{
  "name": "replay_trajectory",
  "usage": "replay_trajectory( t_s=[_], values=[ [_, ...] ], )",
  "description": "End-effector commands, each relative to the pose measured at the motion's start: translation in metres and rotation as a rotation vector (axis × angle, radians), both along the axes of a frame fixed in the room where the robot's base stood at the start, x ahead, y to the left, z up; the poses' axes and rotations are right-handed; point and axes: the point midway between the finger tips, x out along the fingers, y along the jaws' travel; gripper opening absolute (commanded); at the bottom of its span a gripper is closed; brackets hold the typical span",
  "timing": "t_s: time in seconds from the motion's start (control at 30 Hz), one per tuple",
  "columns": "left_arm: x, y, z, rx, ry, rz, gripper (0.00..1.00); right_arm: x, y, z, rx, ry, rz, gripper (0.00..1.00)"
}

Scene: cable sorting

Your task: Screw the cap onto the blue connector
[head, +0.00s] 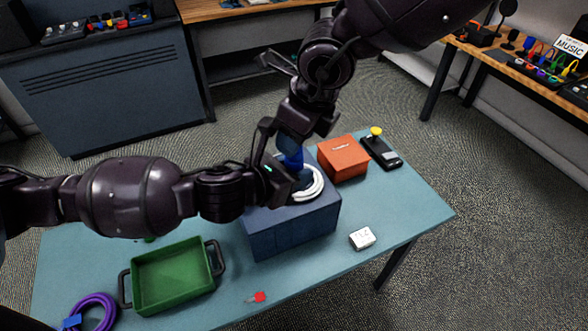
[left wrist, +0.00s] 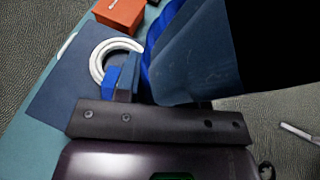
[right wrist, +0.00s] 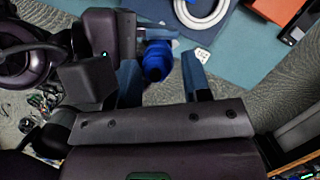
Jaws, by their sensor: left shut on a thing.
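The blue connector (head: 293,160) is above the dark blue box, between my two grippers. My left gripper (head: 284,180) is shut on it from the left. In the left wrist view, blue parts (left wrist: 153,50) show at the left fingers, partly hidden by them. My right gripper (head: 285,138) reaches down from above. In the right wrist view, its fingers (right wrist: 163,80) are apart, on both sides of a round blue piece (right wrist: 157,60), with a gap at the right finger. I cannot tell the cap from the connector body.
A white cable coil (head: 314,188) lies on the dark blue box (head: 290,230). An orange box (head: 342,158), a black device (head: 381,152), a small white box (head: 362,238), a green tray (head: 172,276), a purple cable (head: 98,305) and a red piece (head: 258,297) share the table.

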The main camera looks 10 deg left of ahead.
Motion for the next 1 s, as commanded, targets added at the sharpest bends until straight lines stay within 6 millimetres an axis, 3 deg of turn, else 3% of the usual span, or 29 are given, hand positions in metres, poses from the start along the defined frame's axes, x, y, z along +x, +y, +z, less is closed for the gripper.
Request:
replay_trajectory(
  t_s=[0.27,0.7,0.97,1.0],
  values=[
    [0.001,0.0,0.0,0.002,-0.001,0.0,0.0,-0.002,0.002,0.004,0.005,0.001,0.003,0.47],
    [-0.001,0.0,-0.004,0.006,0.005,0.0,0.0,0.0,0.004,0.049,0.013,-0.005,0.002,0.47],
    [-0.002,-0.001,-0.004,0.006,0.007,-0.003,0.0,0.001,0.005,0.051,0.015,-0.008,0.001,0.47],
    [-0.002,-0.001,-0.004,0.006,0.007,-0.003,0.0,0.001,0.005,0.051,0.015,-0.008,0.001,0.53]
  ],
)
